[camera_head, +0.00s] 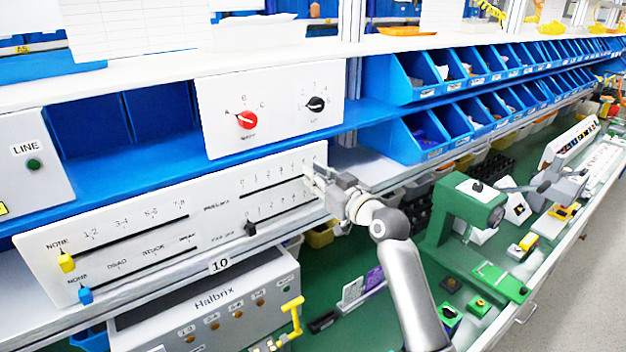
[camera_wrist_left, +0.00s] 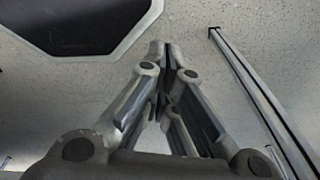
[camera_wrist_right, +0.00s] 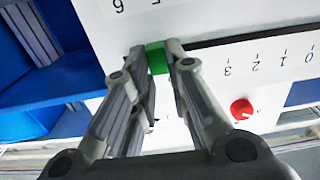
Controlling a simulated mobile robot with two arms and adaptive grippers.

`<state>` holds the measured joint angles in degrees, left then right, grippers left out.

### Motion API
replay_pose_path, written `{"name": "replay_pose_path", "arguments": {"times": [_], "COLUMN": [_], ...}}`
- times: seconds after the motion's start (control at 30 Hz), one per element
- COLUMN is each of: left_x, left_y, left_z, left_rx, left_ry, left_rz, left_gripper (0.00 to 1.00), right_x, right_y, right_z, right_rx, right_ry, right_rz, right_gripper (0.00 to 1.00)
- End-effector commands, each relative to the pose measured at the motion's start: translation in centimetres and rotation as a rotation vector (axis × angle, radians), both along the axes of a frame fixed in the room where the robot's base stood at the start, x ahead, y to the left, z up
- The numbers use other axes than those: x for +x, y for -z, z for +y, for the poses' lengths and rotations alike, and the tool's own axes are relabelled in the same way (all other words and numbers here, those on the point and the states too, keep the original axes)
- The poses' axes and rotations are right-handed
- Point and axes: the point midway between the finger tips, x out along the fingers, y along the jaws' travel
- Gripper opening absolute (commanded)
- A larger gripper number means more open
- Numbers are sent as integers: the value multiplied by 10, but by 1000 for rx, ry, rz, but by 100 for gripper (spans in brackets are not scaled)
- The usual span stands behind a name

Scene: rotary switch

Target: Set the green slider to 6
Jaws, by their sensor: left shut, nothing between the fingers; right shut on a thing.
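The white slider panel (camera_head: 150,240) has several slots with printed scales. The green slider (camera_wrist_right: 155,57) sits in its slot between the fingers of my right gripper (camera_wrist_right: 158,48), which is shut on it. In the head view my right gripper (camera_head: 318,178) is at the right end of the upper numbered slot and hides the slider. In the right wrist view the numbers 0 to 3 of that scale lie to the right of the slider. The number at the slider is hidden by my fingers. My left gripper (camera_wrist_left: 166,52) is shut and empty, seen only in its wrist view.
A black slider (camera_head: 250,228) is in the lower numbered slot. A yellow slider (camera_head: 66,261) and a blue slider (camera_head: 86,295) are at the left. The knob panel (camera_head: 270,105) has a red knob (camera_head: 246,120) and a black knob (camera_head: 316,104). Blue bins (camera_head: 425,140) stand at the right.

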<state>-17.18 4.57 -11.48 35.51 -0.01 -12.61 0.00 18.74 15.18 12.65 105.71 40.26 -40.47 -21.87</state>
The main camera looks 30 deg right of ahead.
Motion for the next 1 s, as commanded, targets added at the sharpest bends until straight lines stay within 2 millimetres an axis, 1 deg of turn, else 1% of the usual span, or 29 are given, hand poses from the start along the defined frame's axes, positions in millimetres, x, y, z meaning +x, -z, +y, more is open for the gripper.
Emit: {"name": "replay_pose_path", "arguments": {"times": [0.03,0.2,0.53,0.57,0.7,0.73,1.0], "left_x": [0,0,1,1,1,1,0], "left_y": [8,15,14,14,14,14,14], "left_z": [0,0,0,0,0,0,2], "left_rx": [0,0,1,1,1,1,2], "left_ry": [0,0,-1,0,-1,-1,0], "left_rz": [0,0,-1,-1,-1,-1,0], "left_gripper": [0,0,0,0,0,0,0], "right_x": [1,3,3,3,3,3,3], "right_y": [3,1,-1,-1,-1,-1,-1], "right_z": [-9,-24,-27,-27,-27,-27,-26], "right_rx": [-7,-6,-2,-2,-2,-2,-1], "right_ry": [4,4,6,6,5,5,3], "right_rz": [-1,-1,-1,-1,-1,-1,-1], "right_gripper": [0,0,0,18,36,38,38]}}
